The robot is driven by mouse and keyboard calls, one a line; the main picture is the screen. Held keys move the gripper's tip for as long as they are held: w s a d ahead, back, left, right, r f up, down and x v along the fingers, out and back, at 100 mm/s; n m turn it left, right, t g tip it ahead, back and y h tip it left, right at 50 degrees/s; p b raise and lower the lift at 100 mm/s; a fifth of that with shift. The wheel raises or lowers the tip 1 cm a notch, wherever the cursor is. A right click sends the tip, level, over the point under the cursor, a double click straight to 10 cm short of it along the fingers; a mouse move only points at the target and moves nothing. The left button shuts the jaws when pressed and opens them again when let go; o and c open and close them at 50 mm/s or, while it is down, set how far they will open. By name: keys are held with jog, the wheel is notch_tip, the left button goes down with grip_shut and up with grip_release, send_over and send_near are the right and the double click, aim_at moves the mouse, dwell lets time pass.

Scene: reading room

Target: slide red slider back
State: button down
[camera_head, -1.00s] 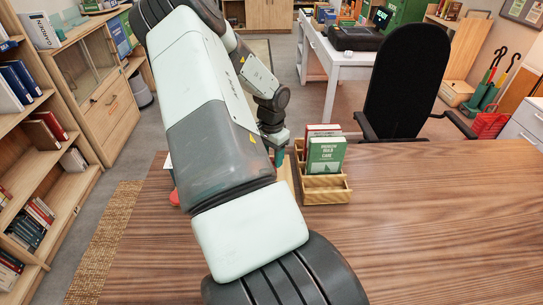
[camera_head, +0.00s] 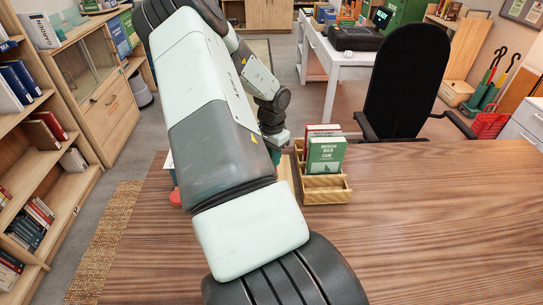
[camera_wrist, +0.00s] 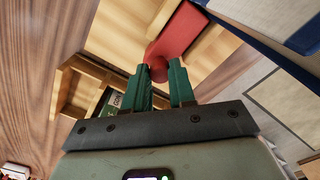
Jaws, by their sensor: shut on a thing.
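The red slider (camera_wrist: 183,30) shows in the wrist view as a flat red piece with a round red knob (camera_wrist: 157,68) at its lower end. It lies on a pale wooden piece (camera_wrist: 122,32). My gripper (camera_wrist: 161,76) has its green fingers on either side of the knob and is shut on it. In the head view my gripper (camera_head: 275,156) is low at the far edge of the table, just left of the book rack. My arm hides the slider there.
A wooden rack (camera_head: 328,196) with red and green books (camera_head: 326,155) stands close right of my gripper. A red object (camera_head: 175,197) shows partly left of my arm. The brown table (camera_head: 430,220) is clear on the right. A black chair (camera_head: 397,85) stands behind it.

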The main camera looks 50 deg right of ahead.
jog(key=shift+s+d, duration=0.9)
jog(key=shift+s, duration=0.05)
jog(key=c, duration=0.9)
grip_release()
notch_tip(320, 180, up, 11)
jog(key=shift+f, duration=0.1)
